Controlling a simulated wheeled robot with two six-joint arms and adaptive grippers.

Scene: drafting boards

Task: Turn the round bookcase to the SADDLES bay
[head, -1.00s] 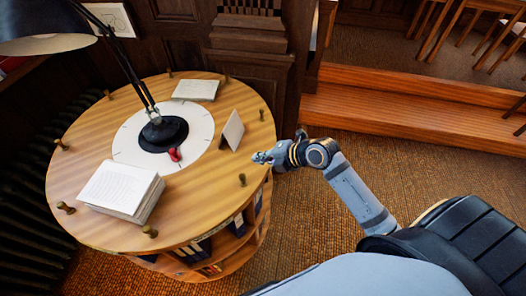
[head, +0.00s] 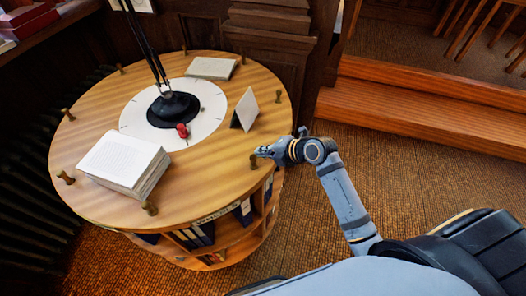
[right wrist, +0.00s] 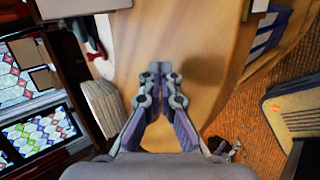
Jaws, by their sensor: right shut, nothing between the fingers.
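The round bookcase (head: 215,185) has a wooden top with several small brass pegs around its rim. Below are shelves with dark blue binders (head: 200,236). A pale label (head: 215,215) with small lettering sits on the front rim; I cannot read it surely. A white disc (head: 203,125) with tick marks lies on top, with a red pointer (head: 182,130). My right gripper (head: 264,152) is shut and empty at the top's right edge, close beside a peg (head: 254,162); contact is unclear. In the right wrist view, its closed fingers (right wrist: 160,72) are over the wooden top. My left gripper is not in view.
A black lamp base (head: 173,108), a thick book (head: 122,160), a flatter book (head: 211,68) and a standing card (head: 246,108) are on the top. A wooden step (head: 400,100) lies right of the bookcase, dark panelling behind. Carpet (head: 330,225) is free on the right.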

